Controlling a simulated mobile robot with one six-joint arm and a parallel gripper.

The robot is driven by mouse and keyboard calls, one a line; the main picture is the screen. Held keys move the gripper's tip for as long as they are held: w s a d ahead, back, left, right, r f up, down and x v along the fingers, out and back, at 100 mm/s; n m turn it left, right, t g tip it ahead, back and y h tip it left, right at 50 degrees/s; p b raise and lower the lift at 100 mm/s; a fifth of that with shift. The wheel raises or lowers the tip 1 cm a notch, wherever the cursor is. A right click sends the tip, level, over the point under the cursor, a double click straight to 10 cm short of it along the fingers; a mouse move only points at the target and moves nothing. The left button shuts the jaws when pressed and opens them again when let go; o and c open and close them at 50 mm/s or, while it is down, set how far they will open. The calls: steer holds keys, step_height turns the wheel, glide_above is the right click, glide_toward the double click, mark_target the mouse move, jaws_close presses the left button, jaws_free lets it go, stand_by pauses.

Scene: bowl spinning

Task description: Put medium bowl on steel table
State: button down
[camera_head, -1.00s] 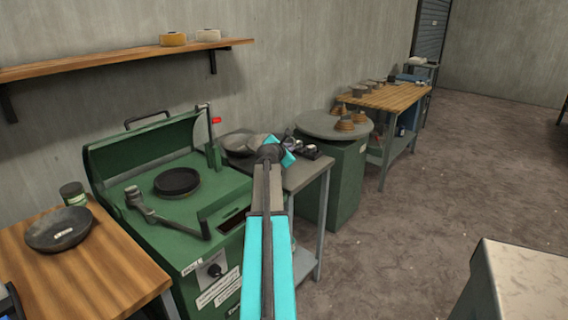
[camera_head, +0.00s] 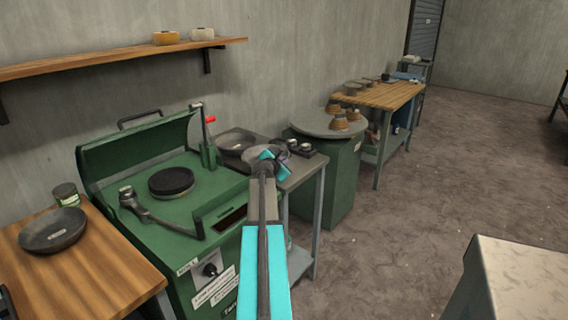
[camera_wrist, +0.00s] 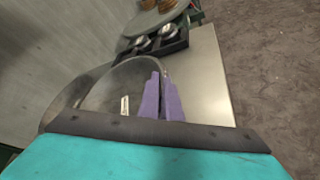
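A grey metal bowl (camera_head: 257,154), which seems to be the medium bowl, is at the steel table (camera_head: 303,172) right of the green machine. My gripper (camera_head: 277,160) is at its right rim. In the wrist view, the two purple fingers (camera_wrist: 162,98) stand close together across the rim of the bowl (camera_wrist: 110,92), one inside and one outside. A small pale label shows inside the bowl. I cannot tell whether its base touches the table. A second grey bowl (camera_head: 235,144) sits behind it at the left, and shows partly in the wrist view (camera_wrist: 66,103).
A black tray with small metal parts (camera_wrist: 157,44) stands beyond the bowl on the steel table. Bare tabletop (camera_wrist: 208,82) lies to its right. The green machine (camera_head: 165,205) has a raised lever. Another dark bowl (camera_head: 54,230) rests on the wooden table (camera_head: 95,270).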

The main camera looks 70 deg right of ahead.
steer(key=shift+f, duration=0.2)
steer(key=c, duration=1.9)
jaws_free()
steer(key=shift+c, duration=0.2)
steer(key=shift+a, duration=0.1)
steer(key=v, duration=1.1)
steer(key=shift+a+b, duration=0.4)
steer(key=shift+s+r, duration=0.1)
steer(key=shift+s, duration=0.05)
